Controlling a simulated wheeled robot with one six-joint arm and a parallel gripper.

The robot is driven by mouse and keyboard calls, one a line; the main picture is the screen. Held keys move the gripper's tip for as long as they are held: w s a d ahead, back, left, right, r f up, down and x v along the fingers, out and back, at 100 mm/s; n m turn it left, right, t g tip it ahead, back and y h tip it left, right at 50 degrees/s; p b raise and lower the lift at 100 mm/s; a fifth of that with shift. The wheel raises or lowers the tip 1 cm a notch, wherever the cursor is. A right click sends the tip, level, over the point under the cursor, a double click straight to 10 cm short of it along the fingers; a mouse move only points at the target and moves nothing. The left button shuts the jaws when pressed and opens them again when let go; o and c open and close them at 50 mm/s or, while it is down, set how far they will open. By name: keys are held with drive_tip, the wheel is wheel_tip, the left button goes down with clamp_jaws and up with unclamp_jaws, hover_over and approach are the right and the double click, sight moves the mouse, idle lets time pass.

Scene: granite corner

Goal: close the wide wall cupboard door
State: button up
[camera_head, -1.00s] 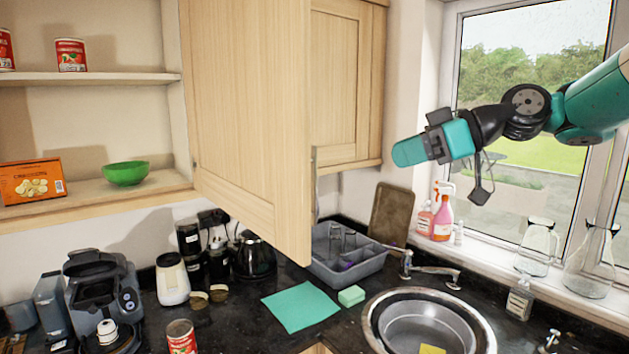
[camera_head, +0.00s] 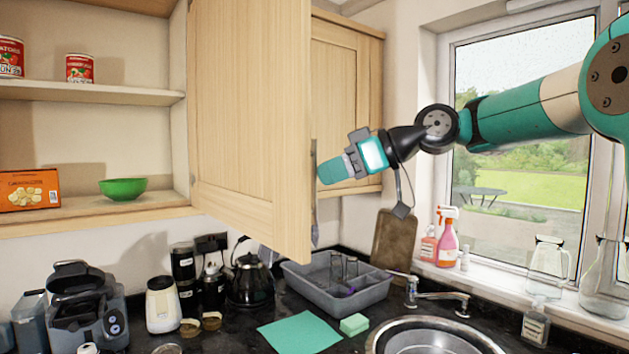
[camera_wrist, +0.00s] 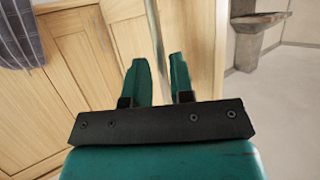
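The wide wall cupboard door (camera_head: 250,120) is light wood and stands swung open, jutting out from the cupboard (camera_head: 95,205) on the left. A thin grey metal handle (camera_head: 314,215) runs upright along its far side, near the free edge. My gripper (camera_head: 324,172) is just right of the door edge, close to the handle. In the wrist view, my gripper (camera_wrist: 160,75) has its two green fingers apart. A grey upright bar (camera_wrist: 154,35), apparently the handle, shows between the fingers. I cannot tell whether they touch it.
A closed wall cupboard (camera_head: 345,95) is behind the door, beside the window. Inside the open cupboard are cans (camera_head: 79,68), an orange box (camera_head: 28,190) and a green bowl (camera_head: 123,188). A kettle (camera_head: 252,280) and grey dish rack (camera_head: 335,290) stand on the counter below.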

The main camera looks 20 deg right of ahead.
sight(313, 208)
drive_tip(key=shift+p+x, duration=0.35)
drive_tip(key=shift+x, duration=1.6)
clamp_jaws()
